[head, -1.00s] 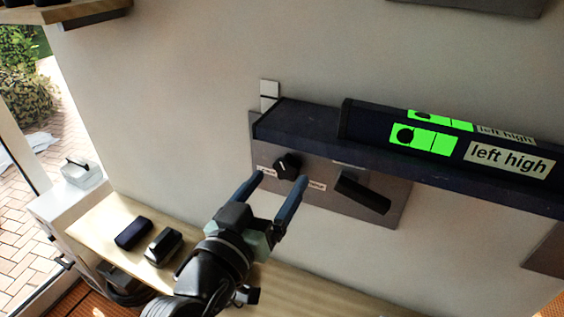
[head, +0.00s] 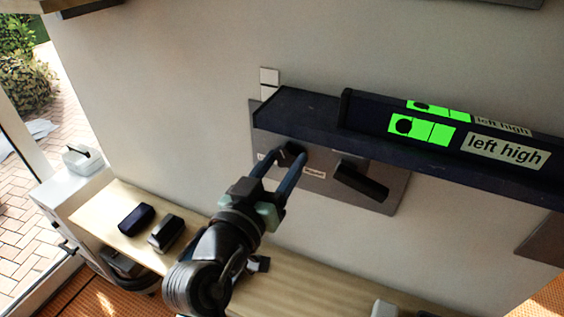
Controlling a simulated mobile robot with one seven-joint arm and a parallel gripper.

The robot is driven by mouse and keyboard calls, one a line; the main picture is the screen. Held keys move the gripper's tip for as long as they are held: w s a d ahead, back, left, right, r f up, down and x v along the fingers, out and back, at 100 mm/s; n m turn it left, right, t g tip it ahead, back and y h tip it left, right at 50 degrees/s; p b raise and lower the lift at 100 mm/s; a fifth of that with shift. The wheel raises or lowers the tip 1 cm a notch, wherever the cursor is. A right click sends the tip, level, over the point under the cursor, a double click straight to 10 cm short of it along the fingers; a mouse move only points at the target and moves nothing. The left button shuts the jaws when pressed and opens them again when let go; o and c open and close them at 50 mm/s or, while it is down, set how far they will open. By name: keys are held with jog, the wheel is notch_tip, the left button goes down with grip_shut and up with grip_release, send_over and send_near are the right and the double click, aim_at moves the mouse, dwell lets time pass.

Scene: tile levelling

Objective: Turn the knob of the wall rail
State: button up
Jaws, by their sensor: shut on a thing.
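The black knob (head: 291,150) sits on a grey wall plate (head: 381,206), just under the dark wall rail (head: 300,115). My gripper (head: 284,164) has its two blue fingers on either side of the knob and is shut on it. The fingers hide part of the knob, and its white mark cannot be seen. A black lever-like handle (head: 361,182) is on the same plate to the right of the knob. Small labels flank the knob; the right one (head: 314,172) shows but is too small to read.
The rail carries a green level display (head: 422,130) with a dark bubble at its left end, beside a "left high" label (head: 506,150). Below, a wooden bench (head: 100,215) holds two dark blocks (head: 136,219). A white box (head: 82,160) stands at the left.

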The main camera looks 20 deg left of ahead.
grip_shut()
jog(key=n+p, duration=0.1)
jog(key=n, duration=0.3)
jog(key=shift+n, duration=0.4)
jog(key=o, duration=1.2)
grip_release()
jog(key=shift+s+f+b, duration=0.15)
jog(key=shift+s+b, duration=0.25)
jog(key=shift+s, duration=0.1)
jog(key=s+b, duration=0.4)
jog(key=s, duration=0.8)
jog(key=shift+a+b, duration=0.2)
jog(key=shift+b, duration=0.2)
